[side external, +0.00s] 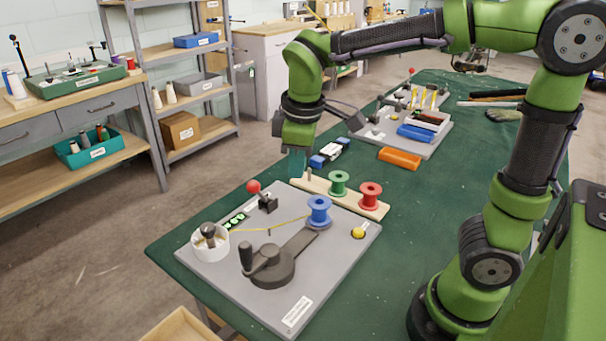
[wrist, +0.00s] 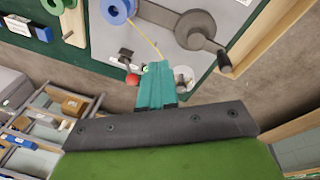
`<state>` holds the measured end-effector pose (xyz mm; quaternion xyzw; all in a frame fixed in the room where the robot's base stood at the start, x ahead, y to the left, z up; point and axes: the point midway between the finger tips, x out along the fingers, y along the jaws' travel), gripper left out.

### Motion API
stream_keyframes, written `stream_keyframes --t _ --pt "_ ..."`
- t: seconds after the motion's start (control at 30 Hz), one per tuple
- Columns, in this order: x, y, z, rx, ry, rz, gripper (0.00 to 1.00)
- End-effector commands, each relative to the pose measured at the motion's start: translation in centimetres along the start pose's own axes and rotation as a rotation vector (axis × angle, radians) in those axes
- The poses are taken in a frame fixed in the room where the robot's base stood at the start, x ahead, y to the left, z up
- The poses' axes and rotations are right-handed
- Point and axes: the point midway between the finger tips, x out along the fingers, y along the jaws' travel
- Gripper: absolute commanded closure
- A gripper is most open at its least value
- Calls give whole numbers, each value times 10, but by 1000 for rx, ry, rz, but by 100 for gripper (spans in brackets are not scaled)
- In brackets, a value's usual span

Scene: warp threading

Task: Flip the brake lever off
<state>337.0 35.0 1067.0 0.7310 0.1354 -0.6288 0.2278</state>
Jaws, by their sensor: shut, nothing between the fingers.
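The brake lever, a red ball knob (side external: 254,187) on a small black bracket (side external: 267,203), stands at the back edge of a grey board (side external: 335,258). The knob leans to the back left in the side view. In the wrist view the red knob (wrist: 132,80) shows just left of the teal fingers. My gripper (side external: 296,168) has its teal fingers pointing down, above and to the right of the knob in the side view, apart from it. The fingers (wrist: 155,75) are together with nothing between them.
A wooden strip (side external: 315,189) with green (side external: 339,182) and red (side external: 370,194) spools lies behind.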

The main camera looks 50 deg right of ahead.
Motion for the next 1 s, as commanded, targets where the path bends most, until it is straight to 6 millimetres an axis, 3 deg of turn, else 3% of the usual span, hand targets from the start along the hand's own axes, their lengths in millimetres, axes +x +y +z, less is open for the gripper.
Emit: stream_keyframes --t 0.23,0.43,0.7,1.0 --pt "33 8 -52 -397 -258 108 100" --pt "61 2 -95 -696 -476 203 100" --pt "99 -28 -146 -1041 -774 341 100" --pt "121 -61 -172 -1225 -963 437 100"
